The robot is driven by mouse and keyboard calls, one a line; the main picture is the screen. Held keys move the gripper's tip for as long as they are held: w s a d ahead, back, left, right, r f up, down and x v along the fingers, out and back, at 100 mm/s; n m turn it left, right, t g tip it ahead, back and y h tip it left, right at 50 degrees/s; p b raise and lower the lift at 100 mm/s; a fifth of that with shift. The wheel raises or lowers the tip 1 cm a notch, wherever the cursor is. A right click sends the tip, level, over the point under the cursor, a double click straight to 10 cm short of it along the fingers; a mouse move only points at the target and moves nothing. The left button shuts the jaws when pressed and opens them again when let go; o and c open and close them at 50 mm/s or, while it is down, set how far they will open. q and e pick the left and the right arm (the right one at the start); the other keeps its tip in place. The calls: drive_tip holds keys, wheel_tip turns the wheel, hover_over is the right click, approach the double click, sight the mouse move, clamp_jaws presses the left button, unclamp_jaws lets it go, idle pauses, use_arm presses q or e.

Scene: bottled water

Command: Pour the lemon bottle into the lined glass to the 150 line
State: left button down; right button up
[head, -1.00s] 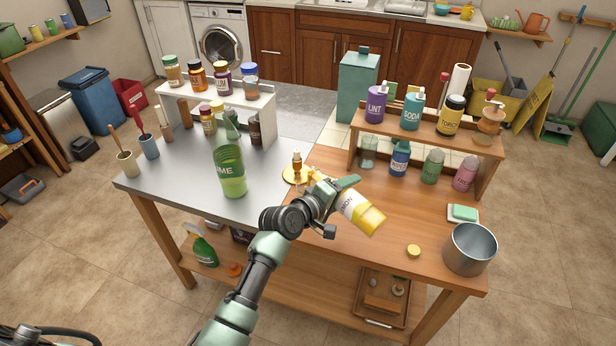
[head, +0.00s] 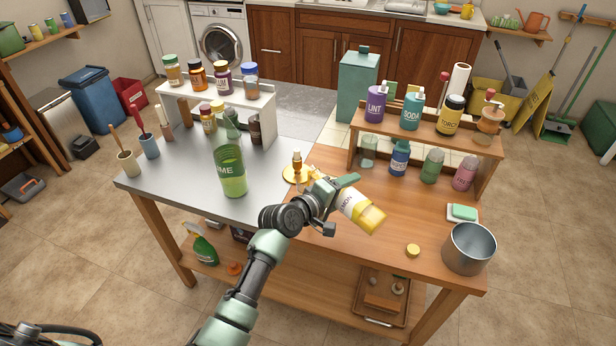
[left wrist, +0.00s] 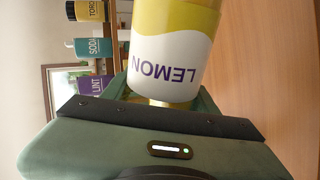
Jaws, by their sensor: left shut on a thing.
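The lemon bottle (head: 364,214) has a yellow and white label and is tilted far over, its base toward the lower right in the head view. My left gripper (head: 335,189) is shut on it near the neck, above the wooden worktop. The left wrist view shows the LEMON label (left wrist: 170,60) upside down, close in front of the jaws. The bottle's mouth is hidden by my gripper. A small clear glass (head: 369,151) stands below the wooden shelf; I cannot make out lines on it. Something pale yellow shows just behind my gripper, too covered to identify. My right gripper is out of view.
A green LIME bottle (head: 230,171) stands left of my arm. A brass-coloured piece (head: 297,170) stands close behind my gripper. A yellow cap (head: 413,250) and a metal pot (head: 469,249) are at the right. The wooden shelf (head: 425,138) holds several bottles.

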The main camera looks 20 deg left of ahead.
use_arm(q)
drive_tip(key=shift+r+p, duration=0.3)
drive_tip(key=shift+p, duration=0.05)
idle(1.1)
